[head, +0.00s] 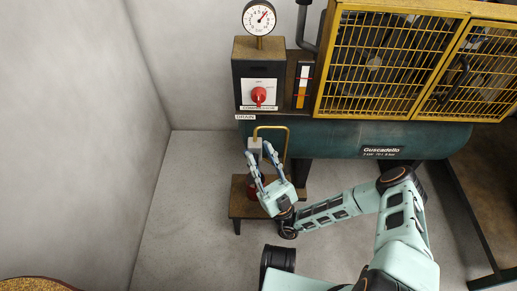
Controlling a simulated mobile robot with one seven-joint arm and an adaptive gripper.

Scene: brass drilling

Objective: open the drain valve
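A small "DRAIN" label (245,117) is at the lower left of the machine. Just below it is a small grey block (255,142) with a thin brass pipe (287,139) arching over to the right; this looks like the drain valve. Its handle cannot be made out. My gripper (257,150) is right at the grey block, pointing up the picture, with its two fingers apart. The block shows around and between the fingertips. I cannot tell whether they touch it. The fingers hide the valve's lower part.
A teal tank (335,137) lies above a low wooden stand (243,211), with a partly hidden red object (250,190) on it. A red knob (259,95), a gauge (259,18) and a yellow mesh cage (385,55) are above. Floor at left is clear.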

